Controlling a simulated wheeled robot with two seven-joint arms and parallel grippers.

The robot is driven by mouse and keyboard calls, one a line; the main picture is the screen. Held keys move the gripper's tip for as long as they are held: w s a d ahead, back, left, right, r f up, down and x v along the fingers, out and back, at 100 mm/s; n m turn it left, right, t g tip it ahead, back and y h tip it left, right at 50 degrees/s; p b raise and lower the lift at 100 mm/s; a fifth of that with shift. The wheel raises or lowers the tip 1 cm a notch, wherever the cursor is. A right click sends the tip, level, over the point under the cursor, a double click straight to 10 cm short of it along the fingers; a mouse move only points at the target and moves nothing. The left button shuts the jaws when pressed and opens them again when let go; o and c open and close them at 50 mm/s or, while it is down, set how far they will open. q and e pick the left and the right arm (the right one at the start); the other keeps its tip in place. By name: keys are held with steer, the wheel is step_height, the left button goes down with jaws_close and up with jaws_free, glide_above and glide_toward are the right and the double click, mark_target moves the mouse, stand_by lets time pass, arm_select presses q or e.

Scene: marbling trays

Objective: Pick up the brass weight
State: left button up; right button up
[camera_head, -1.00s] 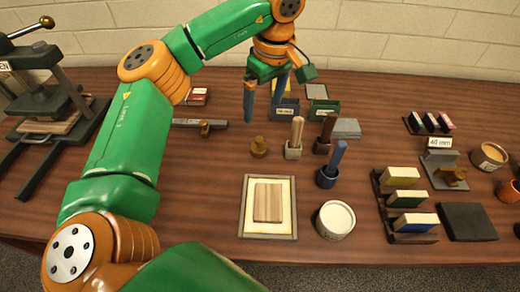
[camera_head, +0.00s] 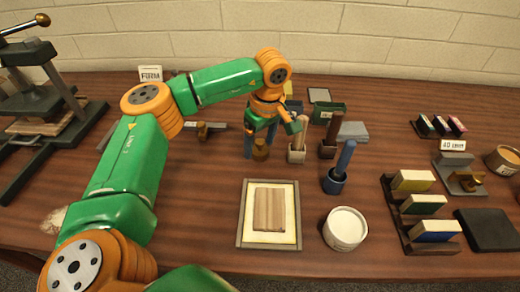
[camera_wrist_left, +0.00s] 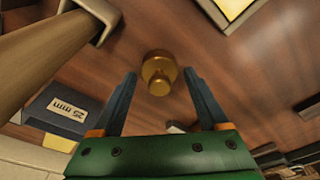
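The brass weight (camera_head: 261,151) is a small knobbed cylinder standing on the wooden table, left of the cups with handles. It also shows in the left wrist view (camera_wrist_left: 159,72). My left gripper (camera_head: 261,143) points down over the weight, with its two blue fingers apart. In the left wrist view, the open left gripper (camera_wrist_left: 160,76) has the weight between its fingertips, with a gap on each side. I see no contact. How low the fingertips are beside the weight is hard to tell. My right gripper is not in view.
A pale wooden handle in a cup (camera_head: 296,155) stands close right of the weight. A blue handle in a cup (camera_head: 335,184), a white bowl (camera_head: 345,228) and a framed tray (camera_head: 297,241) are nearer. A brass-knobbed bar (camera_head: 216,125) lies left; a press (camera_head: 17,180) stands far left.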

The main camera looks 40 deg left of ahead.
arm_select(q)
jaws_close()
steer(key=shift+r, duration=0.1)
